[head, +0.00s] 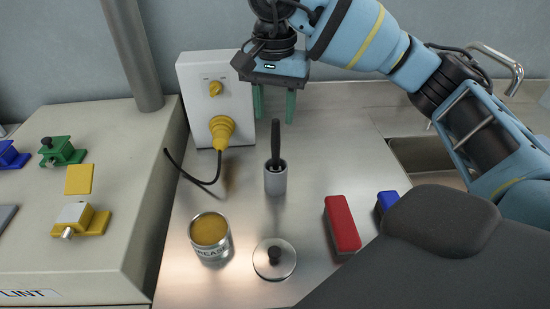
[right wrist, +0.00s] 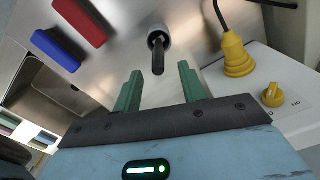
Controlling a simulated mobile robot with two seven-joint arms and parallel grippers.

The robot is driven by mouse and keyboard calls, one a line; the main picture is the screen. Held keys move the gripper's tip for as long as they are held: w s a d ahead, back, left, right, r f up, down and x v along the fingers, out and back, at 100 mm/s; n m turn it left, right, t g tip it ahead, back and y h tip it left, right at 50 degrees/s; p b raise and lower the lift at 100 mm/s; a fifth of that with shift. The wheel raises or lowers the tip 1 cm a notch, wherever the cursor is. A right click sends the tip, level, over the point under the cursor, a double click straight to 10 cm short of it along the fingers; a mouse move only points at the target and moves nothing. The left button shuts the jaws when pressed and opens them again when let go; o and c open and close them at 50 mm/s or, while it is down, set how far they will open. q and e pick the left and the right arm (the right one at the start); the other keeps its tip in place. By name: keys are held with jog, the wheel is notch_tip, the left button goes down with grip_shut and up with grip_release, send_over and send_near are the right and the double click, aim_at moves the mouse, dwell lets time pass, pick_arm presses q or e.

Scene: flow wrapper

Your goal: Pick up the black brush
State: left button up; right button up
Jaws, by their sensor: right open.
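The black brush (head: 275,142) stands upright in a small grey cup (head: 275,182) on the metal counter, its handle pointing up. In the right wrist view the brush handle (right wrist: 158,58) shows end-on in the cup (right wrist: 159,36), ahead of and between the fingers. My right gripper (head: 273,105) is open and empty, behind and above the brush in the head view. Its green fingers (right wrist: 158,82) are apart and do not touch the brush. The brush's lower end is hidden in the cup. My left gripper is not in view.
An open grease can (head: 210,237), a round lid (head: 274,260), a red block (head: 342,224) and a blue block (head: 387,201) lie around the cup. A white box (head: 200,85) with a yellow plug (head: 221,130) and black cable stands behind. A sink (head: 425,155) is at right.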

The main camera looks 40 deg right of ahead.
aim_at(276, 135)
jog(key=shift+d+f+p, duration=0.15)
jog(key=shift+f+p, duration=0.15)
jog(key=shift+f, duration=3.05)
grip_shut()
